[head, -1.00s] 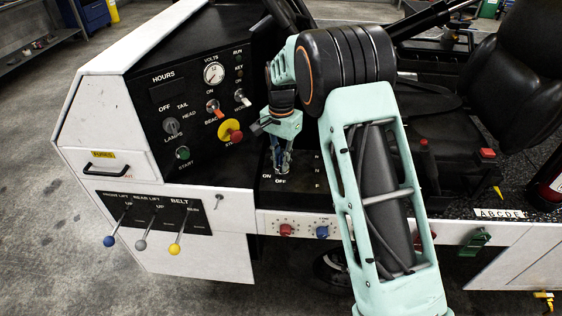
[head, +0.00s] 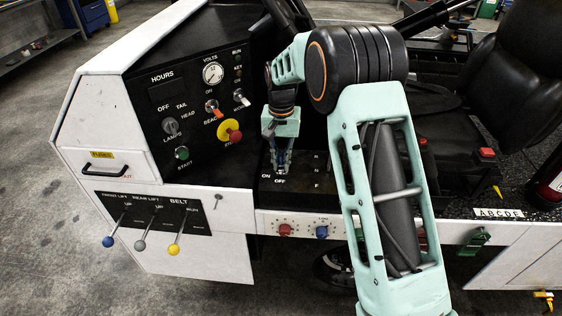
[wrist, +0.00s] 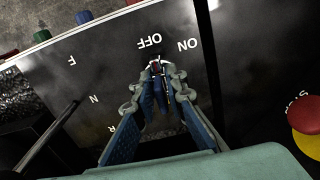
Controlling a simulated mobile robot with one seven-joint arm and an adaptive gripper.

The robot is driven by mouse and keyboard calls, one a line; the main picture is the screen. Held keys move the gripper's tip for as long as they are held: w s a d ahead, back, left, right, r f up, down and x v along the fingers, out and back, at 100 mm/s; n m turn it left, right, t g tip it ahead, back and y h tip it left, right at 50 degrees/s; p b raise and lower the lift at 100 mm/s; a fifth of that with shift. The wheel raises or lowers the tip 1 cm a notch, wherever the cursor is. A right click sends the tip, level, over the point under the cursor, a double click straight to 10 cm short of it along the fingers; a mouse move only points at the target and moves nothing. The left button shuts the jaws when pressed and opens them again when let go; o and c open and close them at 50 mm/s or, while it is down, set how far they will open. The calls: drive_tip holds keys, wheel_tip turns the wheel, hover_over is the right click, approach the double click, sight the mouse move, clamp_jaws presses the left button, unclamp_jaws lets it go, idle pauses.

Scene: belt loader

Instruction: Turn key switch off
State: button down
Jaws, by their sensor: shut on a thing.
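The key switch (wrist: 156,66) is on the black top panel, next to the white ON and OFF labels. Only a small bit of it shows between my fingertips in the wrist view; the rest is hidden, so I cannot tell the key's exact angle. My gripper (wrist: 159,72) points down at the panel and its fingertips are closed around the key. In the head view my gripper (head: 281,170) stands just behind the ON and OFF labels, and its fingers cover the key there.
A gear lever (wrist: 66,114) stands beside the R, N and F marks. The red and yellow stop button (head: 233,133) is on the upright panel to the left. Red (head: 286,230) and blue (head: 322,232) knobs line the front edge. The seat (head: 500,90) is at right.

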drive_tip(key=shift+n, duration=0.3)
idle(0.5)
drive_tip(key=c, duration=2)
unclamp_jaws()
drive_tip(key=shift+o, duration=0.2)
drive_tip(key=shift+r, duration=0.15)
wheel_tip(320, 180, up, 11)
drive_tip(key=shift+r, duration=0.4)
